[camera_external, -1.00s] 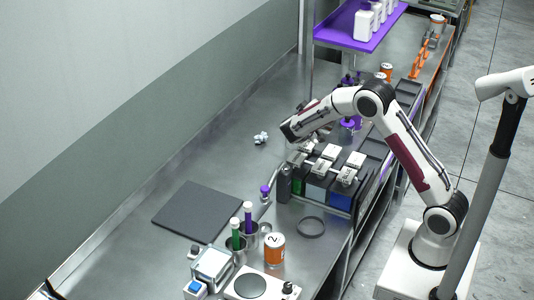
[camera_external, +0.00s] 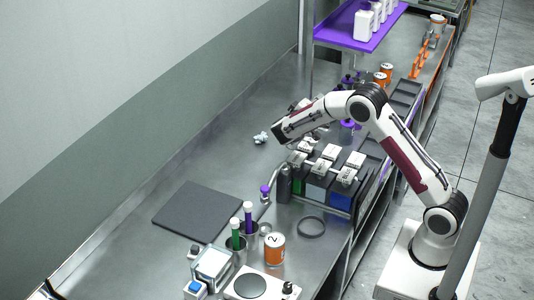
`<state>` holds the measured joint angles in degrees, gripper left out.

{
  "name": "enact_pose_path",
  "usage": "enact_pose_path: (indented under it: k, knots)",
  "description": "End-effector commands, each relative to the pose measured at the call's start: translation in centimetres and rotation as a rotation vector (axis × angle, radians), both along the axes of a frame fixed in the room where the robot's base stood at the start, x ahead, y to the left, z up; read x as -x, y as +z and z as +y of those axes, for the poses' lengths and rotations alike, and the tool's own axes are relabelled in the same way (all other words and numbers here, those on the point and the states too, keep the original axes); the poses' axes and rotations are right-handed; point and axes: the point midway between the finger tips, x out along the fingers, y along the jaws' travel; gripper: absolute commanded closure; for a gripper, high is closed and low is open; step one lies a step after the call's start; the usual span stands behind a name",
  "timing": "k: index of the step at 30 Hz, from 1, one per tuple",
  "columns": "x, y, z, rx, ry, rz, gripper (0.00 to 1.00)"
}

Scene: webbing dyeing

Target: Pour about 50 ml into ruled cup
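My gripper (camera_external: 297,106) is at the end of my arm, above the back of the bench and behind a dark rack. It is small and partly hidden by the wrist, so I cannot tell whether its fingers are open or hold anything. I cannot make out a cup with ruled marks for certain.
A dark rack (camera_external: 340,200) with several clipped panels stands below my forearm. A dark flat mat (camera_external: 197,210), a black ring (camera_external: 311,227) and a round-plated device (camera_external: 250,286) lie nearer. A purple shelf (camera_external: 345,35) with white bottles overhangs the back. The bench left of my gripper is mostly clear.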

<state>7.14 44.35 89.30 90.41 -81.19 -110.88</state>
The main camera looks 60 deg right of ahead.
Motion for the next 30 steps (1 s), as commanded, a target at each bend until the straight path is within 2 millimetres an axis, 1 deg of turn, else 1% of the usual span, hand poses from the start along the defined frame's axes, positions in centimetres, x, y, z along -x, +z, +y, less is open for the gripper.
enact_pose_path:
  k: [30]
  knots:
    - [-0.69,0.33,0.23,0.013,0.002,0.036,1.00]
